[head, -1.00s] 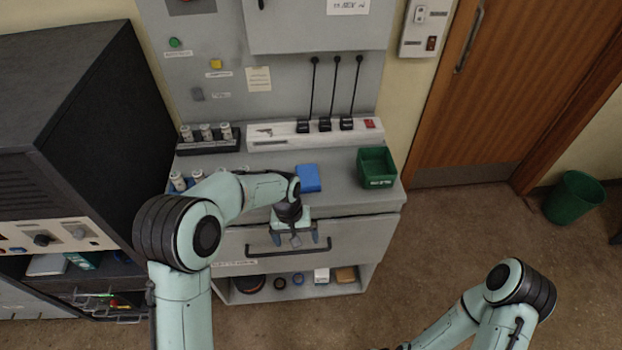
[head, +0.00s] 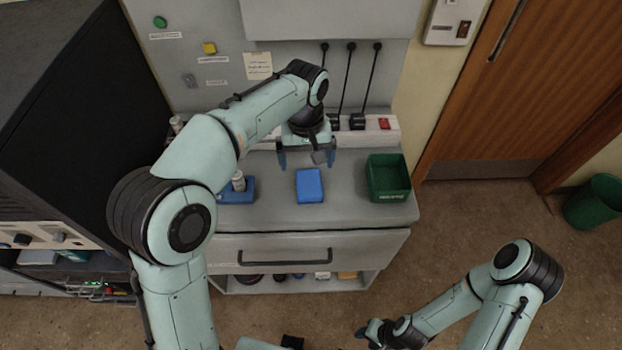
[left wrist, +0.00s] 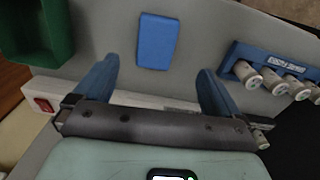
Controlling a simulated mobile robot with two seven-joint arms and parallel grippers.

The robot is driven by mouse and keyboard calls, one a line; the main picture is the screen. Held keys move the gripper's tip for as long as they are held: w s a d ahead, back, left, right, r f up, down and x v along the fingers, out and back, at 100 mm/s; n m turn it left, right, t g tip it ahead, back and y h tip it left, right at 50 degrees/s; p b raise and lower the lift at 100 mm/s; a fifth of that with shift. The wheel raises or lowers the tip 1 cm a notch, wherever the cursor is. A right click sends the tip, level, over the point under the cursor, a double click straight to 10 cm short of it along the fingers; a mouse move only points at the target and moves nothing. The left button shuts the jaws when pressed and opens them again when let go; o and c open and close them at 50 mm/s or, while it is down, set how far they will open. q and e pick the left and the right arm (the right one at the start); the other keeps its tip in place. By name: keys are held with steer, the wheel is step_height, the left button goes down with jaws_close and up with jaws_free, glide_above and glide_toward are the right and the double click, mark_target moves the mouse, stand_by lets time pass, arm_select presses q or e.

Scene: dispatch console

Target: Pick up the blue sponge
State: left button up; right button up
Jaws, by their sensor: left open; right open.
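The blue sponge (head: 309,186) lies flat on the grey console top, left of the green bin. It also shows in the left wrist view (left wrist: 157,41), lying beyond the fingertips and between their lines. My left gripper (head: 306,160) is open and empty, above the back part of the console top, just behind the sponge in the picture. Its two blue fingers show in the left wrist view (left wrist: 157,78), apart from the sponge. My right gripper (head: 368,335) is low at the bottom edge, far from the sponge; its fingers are barely visible.
A green bin (head: 389,180) stands right of the sponge. A blue rack (left wrist: 262,62) with several white bottles is on the other side, partly hidden by my left arm in the head view. A white power strip (head: 375,133) with plugs runs along the back. A drawer handle (head: 285,262) is in front.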

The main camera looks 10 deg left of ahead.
arm_select(q)
glide_above(309, 183)
steer(key=s, duration=0.1)
steer(key=f, duration=0.4)
steer(key=shift+s+a+f+b, duration=0.15)
steer(key=shift+s+f+b, duration=0.05)
steer(key=shift+f+b, duration=0.15)
steer(key=shift+w+f, duration=0.25)
steer(key=shift+f, duration=0.25)
steer(key=f, duration=0.2)
steer(key=w+f, duration=0.1)
steer(key=f, duration=0.2)
steer(key=shift+r, duration=0.1)
steer(key=c, duration=1.1)
